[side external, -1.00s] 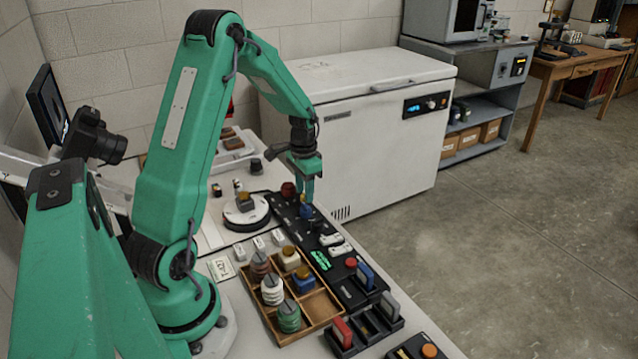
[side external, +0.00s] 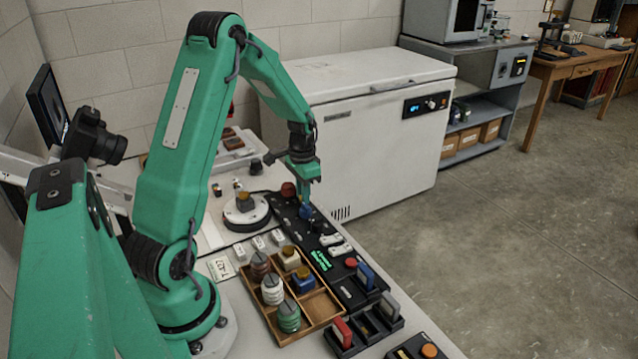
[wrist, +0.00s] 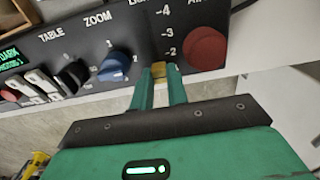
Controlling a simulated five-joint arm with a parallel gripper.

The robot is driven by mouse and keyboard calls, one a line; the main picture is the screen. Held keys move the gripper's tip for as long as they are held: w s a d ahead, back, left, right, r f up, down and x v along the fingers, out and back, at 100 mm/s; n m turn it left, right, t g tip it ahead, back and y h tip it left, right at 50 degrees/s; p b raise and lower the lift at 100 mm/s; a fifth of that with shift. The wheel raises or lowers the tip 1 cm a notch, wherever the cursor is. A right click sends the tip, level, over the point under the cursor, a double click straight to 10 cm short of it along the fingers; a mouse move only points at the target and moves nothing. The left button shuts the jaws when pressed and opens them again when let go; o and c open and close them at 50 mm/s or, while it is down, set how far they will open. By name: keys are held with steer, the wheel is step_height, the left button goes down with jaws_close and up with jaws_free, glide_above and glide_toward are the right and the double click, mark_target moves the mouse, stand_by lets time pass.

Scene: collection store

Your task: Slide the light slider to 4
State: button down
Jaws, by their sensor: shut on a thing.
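The light slider has a yellow cap (wrist: 158,68) on the black control panel (wrist: 225,20) in the wrist view. A printed scale beside its track shows 4, 3 and 2, with 4 farthest from my gripper. The cap sits just below the 2 mark; the lower part of the scale is hidden. My gripper (wrist: 161,76) is shut on the cap, one green finger on each side. In the side view my gripper (side external: 304,194) is down at the far part of the panel, and the slider is too small to make out there.
A black table knob (wrist: 73,75) and white switches (wrist: 40,82) lie farther left. A wooden tray (side external: 322,306) of knobs stands nearer my base.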

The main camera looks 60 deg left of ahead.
mark_target(281, 210)
steer(key=shift+s, duration=3.35)
steer(key=c, duration=1.4)
jaws_free()
steer(key=shift+o, duration=0.2)
steer(key=shift+r, duration=0.1)
step_height(281, 210, up, 8)
